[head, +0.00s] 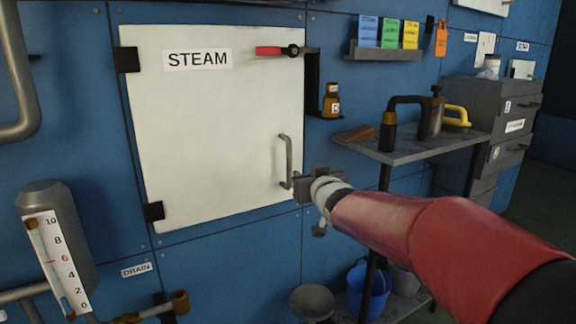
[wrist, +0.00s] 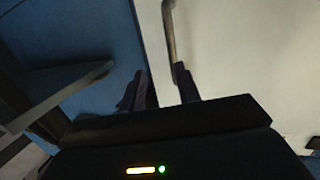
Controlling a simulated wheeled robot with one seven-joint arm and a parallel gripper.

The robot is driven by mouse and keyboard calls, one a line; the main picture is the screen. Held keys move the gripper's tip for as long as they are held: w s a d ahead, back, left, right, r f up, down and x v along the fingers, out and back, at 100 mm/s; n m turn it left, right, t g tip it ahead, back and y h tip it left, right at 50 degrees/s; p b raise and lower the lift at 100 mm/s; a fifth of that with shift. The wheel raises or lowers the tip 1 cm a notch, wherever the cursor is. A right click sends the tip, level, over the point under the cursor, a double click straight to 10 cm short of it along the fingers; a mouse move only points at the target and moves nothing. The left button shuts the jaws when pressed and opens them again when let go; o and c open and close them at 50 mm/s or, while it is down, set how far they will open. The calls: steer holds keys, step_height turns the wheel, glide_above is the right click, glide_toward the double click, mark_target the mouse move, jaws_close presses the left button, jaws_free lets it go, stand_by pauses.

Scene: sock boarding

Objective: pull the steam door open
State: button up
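The steam door (head: 220,110) is a white panel labelled STEAM on the blue wall, with dark hinges on its left. It looks flush with the wall. A red-gripped lever (head: 270,51) lies level at its upper right, pointing left. The grey upright door handle (head: 287,160) is near its right edge. My gripper (head: 296,185) is at the handle's lower end. In the wrist view the two fingers of my gripper (wrist: 160,84) are apart with nothing between them. The handle (wrist: 169,32) ends close to the right fingertip; I cannot tell whether they touch.
Right of the door are a small shelf with a brown bottle (head: 331,101), a card rack (head: 384,50) and a grey bench (head: 420,147) holding a dark pot. A blue bucket (head: 368,290) stands below. A gauge (head: 57,262) and pipes are at the lower left.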

mark_target(290, 159)
steer(key=shift+t+y, duration=0.5)
steer(key=shift+y, duration=0.3)
steer(key=x, duration=0.3)
steer(key=a+x, duration=0.1)
steer(key=x, duration=0.2)
steer(key=r+p+x, duration=0.1)
steer(key=x, duration=0.3)
steer(key=shift+s+a, duration=0.15)
steer(key=shift+s, duration=0.1)
jaws_close()
